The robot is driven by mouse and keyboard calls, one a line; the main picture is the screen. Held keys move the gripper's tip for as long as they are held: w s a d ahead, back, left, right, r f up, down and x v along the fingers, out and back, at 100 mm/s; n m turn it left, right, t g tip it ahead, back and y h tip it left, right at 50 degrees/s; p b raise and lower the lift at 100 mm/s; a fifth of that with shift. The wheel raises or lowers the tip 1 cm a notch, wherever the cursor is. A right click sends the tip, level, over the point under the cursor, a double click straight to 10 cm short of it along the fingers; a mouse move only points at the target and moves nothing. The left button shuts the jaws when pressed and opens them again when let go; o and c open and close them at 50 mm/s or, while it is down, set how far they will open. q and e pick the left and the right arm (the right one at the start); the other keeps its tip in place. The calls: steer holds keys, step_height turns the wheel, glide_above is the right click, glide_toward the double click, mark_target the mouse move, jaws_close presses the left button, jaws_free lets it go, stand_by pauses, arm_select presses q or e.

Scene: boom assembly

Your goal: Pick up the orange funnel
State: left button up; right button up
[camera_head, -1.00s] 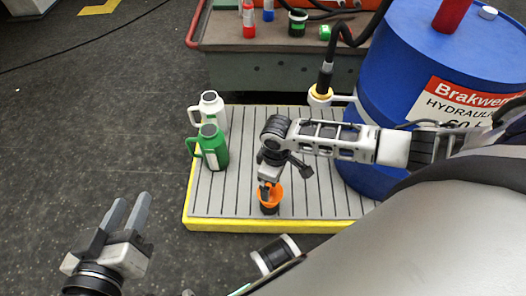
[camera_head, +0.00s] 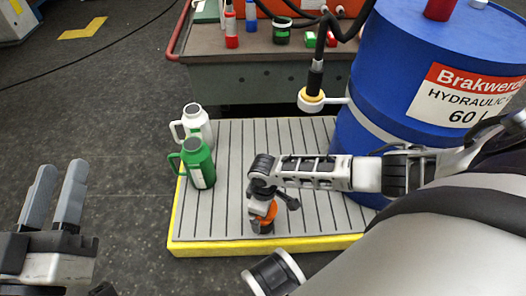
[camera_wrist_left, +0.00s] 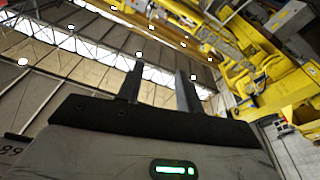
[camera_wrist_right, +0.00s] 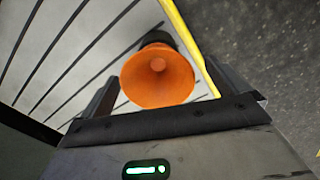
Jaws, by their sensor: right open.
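The orange funnel (camera_head: 268,213) stands with its wide mouth up on a black piece, near the front edge of the slatted platform. My right gripper (camera_head: 263,217) is right over it and hides part of it. In the right wrist view the funnel (camera_wrist_right: 158,85) lies between the two spread fingers of the right gripper (camera_wrist_right: 162,82), with its round mouth facing the camera. No firm grip shows, and I cannot tell whether a finger touches it. My left gripper (camera_head: 58,195) is empty, fingers apart and pointing up, off the platform's left side; it also shows in the left wrist view (camera_wrist_left: 160,82).
A green jug (camera_head: 199,168) and a white jug (camera_head: 196,122) stand on the yellow-edged platform (camera_head: 225,225) at left. A blue drum (camera_head: 385,85) stands at right, near a hanging hose nozzle (camera_head: 312,98). A bench (camera_head: 230,70) with bottles is behind.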

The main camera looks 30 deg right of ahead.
steer(key=f+b, duration=0.1)
steer(key=f, duration=0.1)
steer(key=f+b, duration=0.2)
steer(key=shift+w+d+f, duration=0.1)
steer(key=shift+w+f, duration=0.1)
steer(key=shift+f, duration=0.1)
arm_select(q)
step_height(320, 180, up, 6)
steer(key=s+m+t+h, duration=0.1)
steer(key=m+h, duration=0.4)
steer(key=m, duration=0.2)
steer(key=shift+t+h, duration=0.3)
steer(key=shift+t, duration=0.1)
arm_select(e)
steer(key=c, duration=1)
arm_select(q)
steer(key=shift+r, duration=0.1)
arm_select(e)
steer(key=shift+c, duration=0.2)
